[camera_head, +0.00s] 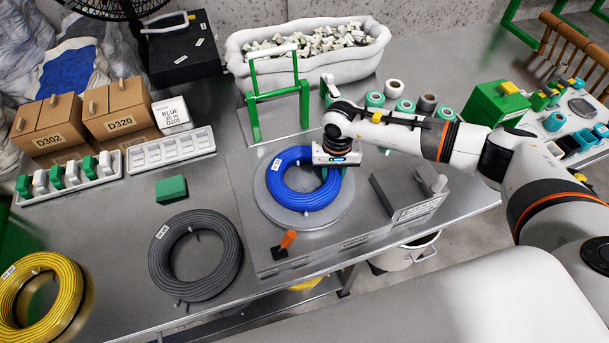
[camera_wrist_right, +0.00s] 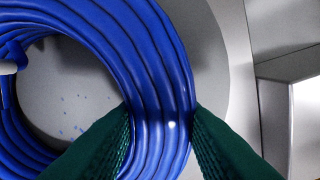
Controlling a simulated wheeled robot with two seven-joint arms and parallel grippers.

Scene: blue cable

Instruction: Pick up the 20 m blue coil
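The blue coil (camera_head: 285,194) lies flat on a round grey plate (camera_head: 345,205) on the bench, with a small white label on its upper left. My right gripper (camera_head: 337,163) is over the coil's right side in the head view, its fingers largely hidden under the wrist. In the right wrist view, the green fingers of my right gripper (camera_wrist_right: 161,110) stand on either side of the blue coil's band (camera_wrist_right: 150,60). They appear to touch its inner and outer edges. The coil looks still level on the plate. My left gripper is not in view.
A grey coil (camera_head: 165,262) and a yellow coil (camera_head: 68,290) lie to the left. A green frame (camera_head: 252,115) and a white tub (camera_head: 375,62) are behind. A card (camera_head: 172,113) reads "BLUE 20 m D205".

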